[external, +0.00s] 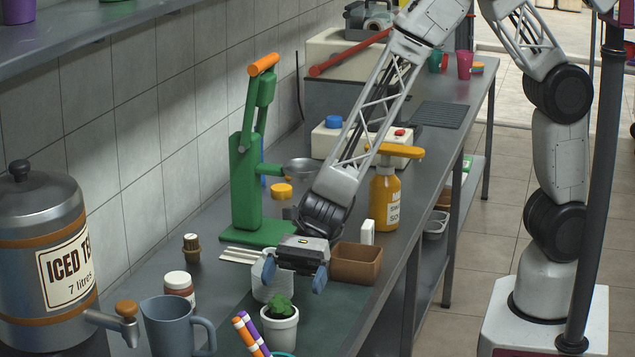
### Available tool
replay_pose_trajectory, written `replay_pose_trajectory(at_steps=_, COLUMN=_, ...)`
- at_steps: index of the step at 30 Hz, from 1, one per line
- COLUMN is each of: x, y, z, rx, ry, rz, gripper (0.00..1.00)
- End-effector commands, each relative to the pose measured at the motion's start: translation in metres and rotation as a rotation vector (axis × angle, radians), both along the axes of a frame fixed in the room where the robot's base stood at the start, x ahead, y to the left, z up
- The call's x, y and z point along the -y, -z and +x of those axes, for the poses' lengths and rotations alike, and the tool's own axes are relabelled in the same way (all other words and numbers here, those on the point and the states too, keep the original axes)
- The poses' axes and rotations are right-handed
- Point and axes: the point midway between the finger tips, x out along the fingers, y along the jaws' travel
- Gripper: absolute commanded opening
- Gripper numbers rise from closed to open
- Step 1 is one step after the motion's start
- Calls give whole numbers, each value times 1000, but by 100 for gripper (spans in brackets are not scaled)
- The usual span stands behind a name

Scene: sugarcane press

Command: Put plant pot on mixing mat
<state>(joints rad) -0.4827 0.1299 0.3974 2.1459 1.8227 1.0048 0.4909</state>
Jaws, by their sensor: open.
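The plant pot (280,332) is a small white pot with a green leafy plant. It stands upright near the front of the bench, apparently over the dark green mat (336,316); its base is partly hidden by striped sticks. I cannot tell whether this mat or the grey ribbed mat (440,114) at the back right is the mixing mat. My gripper (296,277) has blue fingertips, spread apart. It is above and behind the plant in the picture, in front of a white container (268,288). It holds nothing that I can see.
A brown box (356,263) and yellow pump bottle (385,198) stand right of my gripper. A green press (246,185) stands behind left. A blue-grey jug (170,327), small jar (179,286) and tea dispenser (42,262) crowd the front left. Striped sticks (249,333) rise beside the pot.

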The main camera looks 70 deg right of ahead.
Motion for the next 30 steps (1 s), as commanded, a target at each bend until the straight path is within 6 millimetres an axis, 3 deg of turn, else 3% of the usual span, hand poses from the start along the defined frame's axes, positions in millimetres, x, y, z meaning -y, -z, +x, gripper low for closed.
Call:
replay_pose_trajectory(at_steps=10, x=31, y=-12, z=0, rx=-1, ry=2, rz=0, gripper=100)
replay_pose_trajectory(at_steps=30, x=35, y=-14, z=0, rx=-1, ry=0, rz=0, gripper=100)
